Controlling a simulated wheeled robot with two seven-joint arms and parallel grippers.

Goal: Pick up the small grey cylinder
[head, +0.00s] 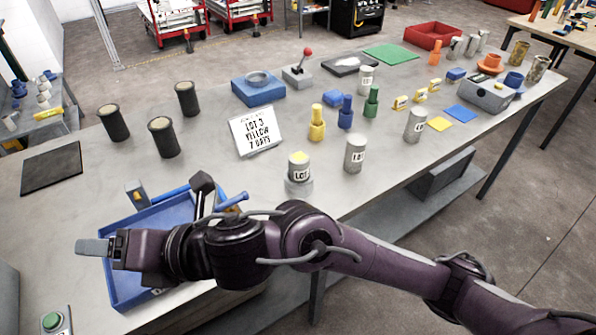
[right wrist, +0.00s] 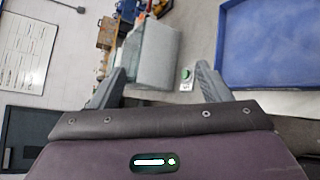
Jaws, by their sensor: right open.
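Several grey cylinders stand upright on the long grey table in the head view. One with a yellow top and a label (head: 299,172) is near the front edge. A labelled grey one (head: 355,153) stands right of it, another (head: 415,125) further right, and one (head: 366,79) further back. I cannot tell which is the small one meant. My right gripper (head: 95,248) is at the far left over the blue tray (head: 118,288), well away from them. In the right wrist view its two fingers (right wrist: 163,85) are apart and nothing is held between them. My left gripper does not show.
Yellow (head: 317,124), blue (head: 345,113) and green (head: 371,102) pieces stand near the cylinders. Three dark cylinders, one here (head: 163,137), stand at left. A green button (head: 53,321) also shows in the wrist view (right wrist: 187,74).

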